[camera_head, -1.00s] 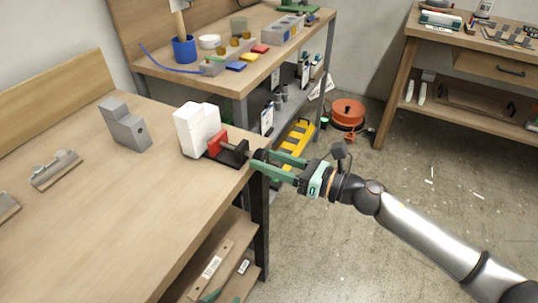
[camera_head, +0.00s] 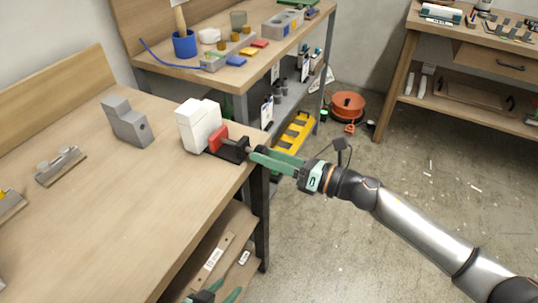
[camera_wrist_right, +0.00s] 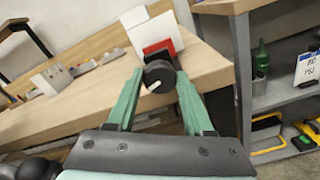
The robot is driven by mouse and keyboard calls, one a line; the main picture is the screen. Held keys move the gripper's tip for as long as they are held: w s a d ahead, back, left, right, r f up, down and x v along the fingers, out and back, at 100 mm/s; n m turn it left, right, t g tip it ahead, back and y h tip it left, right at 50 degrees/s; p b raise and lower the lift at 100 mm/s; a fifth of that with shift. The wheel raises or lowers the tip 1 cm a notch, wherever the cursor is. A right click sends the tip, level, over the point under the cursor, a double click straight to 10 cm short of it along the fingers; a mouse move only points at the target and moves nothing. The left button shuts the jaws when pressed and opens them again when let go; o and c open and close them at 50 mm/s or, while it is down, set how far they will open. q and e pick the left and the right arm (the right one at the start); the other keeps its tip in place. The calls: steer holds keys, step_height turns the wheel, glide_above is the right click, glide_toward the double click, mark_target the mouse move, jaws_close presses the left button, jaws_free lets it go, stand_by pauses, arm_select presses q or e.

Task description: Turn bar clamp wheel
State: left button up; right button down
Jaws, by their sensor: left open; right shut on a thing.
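The bar clamp has a red jaw (camera_head: 218,138) and a dark body (camera_head: 234,151). It sits at the table's right edge, against a white block (camera_head: 198,125). In the right wrist view its round black wheel (camera_wrist_right: 159,74), with a pale mark, lies between my green fingertips. My right gripper (camera_head: 254,155) reaches in from the right and is shut on the wheel. The fingers mostly hide the wheel in the head view. My left gripper (camera_head: 216,295) is at the bottom edge, partly cut off, open and empty beside the lower shelf.
A grey stepped block (camera_head: 126,123) and a metal piece with knobs (camera_head: 60,165) lie on the wooden table (camera_head: 120,215). A second bench (camera_head: 200,72) with a blue cup (camera_head: 185,44) stands behind. An orange reel (camera_head: 347,105) is on the floor. The floor at right is mostly clear.

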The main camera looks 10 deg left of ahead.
steer(key=shift+c, duration=1.4)
jaws_free()
steer(key=shift+d, duration=0.1)
steer(key=v, duration=1.2)
steer(key=shift+b, duration=0.45)
steer(key=shift+s+d, duration=0.1)
